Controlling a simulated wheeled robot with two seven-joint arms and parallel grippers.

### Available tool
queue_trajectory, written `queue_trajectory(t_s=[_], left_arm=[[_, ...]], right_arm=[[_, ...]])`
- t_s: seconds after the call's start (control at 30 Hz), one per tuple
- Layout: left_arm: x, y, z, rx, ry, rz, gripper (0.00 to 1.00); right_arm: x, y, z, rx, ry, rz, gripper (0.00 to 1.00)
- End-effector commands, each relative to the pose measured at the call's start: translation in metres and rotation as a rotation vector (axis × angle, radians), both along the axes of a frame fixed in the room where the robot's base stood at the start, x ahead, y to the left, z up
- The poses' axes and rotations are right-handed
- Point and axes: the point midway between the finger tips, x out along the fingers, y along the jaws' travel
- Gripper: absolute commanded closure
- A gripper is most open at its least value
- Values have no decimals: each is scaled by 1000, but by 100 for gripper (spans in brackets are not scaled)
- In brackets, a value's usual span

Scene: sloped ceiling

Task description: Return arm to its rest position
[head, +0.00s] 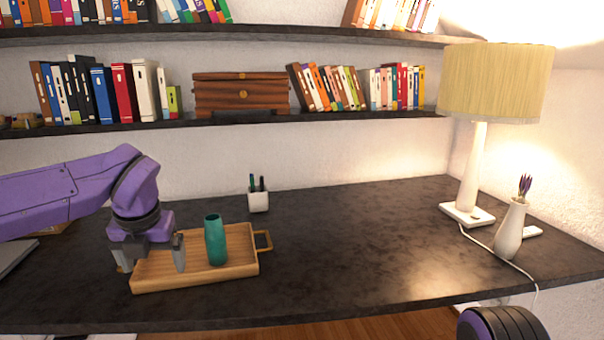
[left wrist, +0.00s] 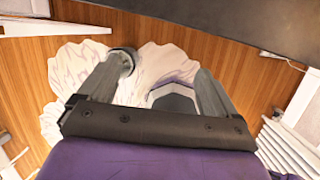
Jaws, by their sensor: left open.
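My left arm comes in from the left in the head view. Its gripper (head: 150,266) points down with its fingers apart, at the left part of a wooden tray (head: 240,273). Nothing shows between the fingers. A teal vase (head: 215,241) stands upright on the tray, to the right of the gripper and apart from it. In the left wrist view the gripper (left wrist: 163,68) also has its fingers spread and empty, with wooden floor and a white rug (left wrist: 75,80) beyond them. My right gripper is not in view.
A white pen cup (head: 258,201) stands behind the tray on the dark desk (head: 350,240). A lamp (head: 470,170) and a white vase (head: 510,230) stand at the right. Shelves (head: 240,122) with books run above. The desk's middle is clear.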

Motion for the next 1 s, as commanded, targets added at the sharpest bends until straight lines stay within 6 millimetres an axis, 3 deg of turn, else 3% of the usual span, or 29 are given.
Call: queue_trajectory(t_s=[0.17,0.33,0.47,0.57,0.67,0.7,0.77,0.8,0.87,0.9,1.0], left_arm=[[11,17,-11,170,-60,-102,8],[26,34,-43,443,-80,-286,8],[33,40,-93,711,-35,-535,8],[27,38,-153,930,44,-836,8],[1,27,-229,1094,149,-1224,8],[-17,22,-261,1133,189,-1387,8],[-49,15,-305,1158,244,-1627,8],[-74,11,-331,1152,277,-1777,8],[-116,8,-366,1120,323,-1985,8],[-146,7,-386,1082,351,-2114,8],[-218,11,-421,962,417,-2365,8]], right_arm=[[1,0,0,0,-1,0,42],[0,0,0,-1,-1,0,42],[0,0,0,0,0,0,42],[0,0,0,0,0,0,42],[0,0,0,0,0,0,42],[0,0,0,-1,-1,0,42],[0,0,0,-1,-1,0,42],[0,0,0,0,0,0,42],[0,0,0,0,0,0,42],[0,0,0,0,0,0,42],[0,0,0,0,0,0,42]])
